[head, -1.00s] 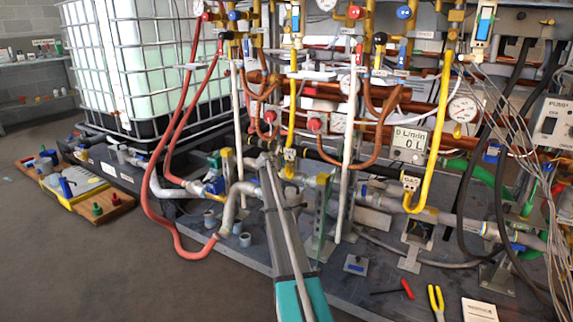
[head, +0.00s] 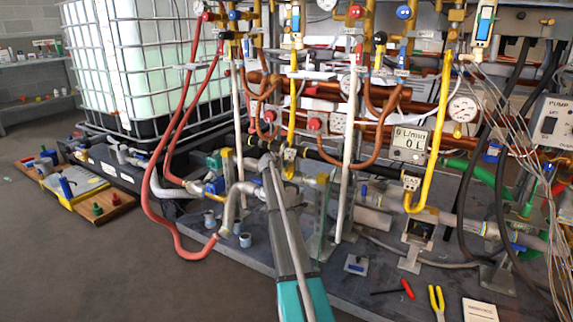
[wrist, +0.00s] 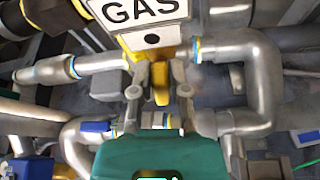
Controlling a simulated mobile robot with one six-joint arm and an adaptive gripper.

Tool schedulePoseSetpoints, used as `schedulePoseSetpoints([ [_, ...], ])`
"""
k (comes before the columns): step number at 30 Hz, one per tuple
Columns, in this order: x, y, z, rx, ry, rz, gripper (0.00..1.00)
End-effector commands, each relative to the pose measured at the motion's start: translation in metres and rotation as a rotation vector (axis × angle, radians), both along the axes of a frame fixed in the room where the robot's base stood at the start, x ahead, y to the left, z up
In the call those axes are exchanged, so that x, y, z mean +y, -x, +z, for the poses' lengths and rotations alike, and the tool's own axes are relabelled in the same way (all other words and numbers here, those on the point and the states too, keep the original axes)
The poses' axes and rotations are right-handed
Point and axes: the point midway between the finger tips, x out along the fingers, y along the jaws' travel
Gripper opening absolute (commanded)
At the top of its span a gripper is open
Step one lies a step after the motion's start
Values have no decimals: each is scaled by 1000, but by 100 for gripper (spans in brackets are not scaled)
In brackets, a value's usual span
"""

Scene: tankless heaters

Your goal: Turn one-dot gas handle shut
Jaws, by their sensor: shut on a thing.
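In the wrist view, a yellow handle (wrist: 161,88) hangs below a white GAS sign (wrist: 138,8). A plate with one black dot (wrist: 152,39) sits just under the sign. My gripper (wrist: 160,76) has a finger on each side of the yellow handle and is shut on it. The handle points down towards the palm; its lower end is between the fingers. In the head view my arm reaches up into the pipework at the middle, and its fingertips and the handle are hard to make out there.
Silver pipes (wrist: 252,85) run close on both sides of my gripper in the wrist view. In the head view, a red hose (head: 152,200) loops at the left and a yellow pipe (head: 436,130) stands at the right. A red-handled tool and yellow pliers (head: 437,300) lie on the grey base.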

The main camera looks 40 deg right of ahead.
Motion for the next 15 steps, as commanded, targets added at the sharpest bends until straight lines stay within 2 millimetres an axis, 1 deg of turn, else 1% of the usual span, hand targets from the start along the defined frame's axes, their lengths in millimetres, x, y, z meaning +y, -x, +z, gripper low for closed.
schedulePoseSetpoints([
  [15, -3, 8, -6, -391, -162, 3, 0],
])
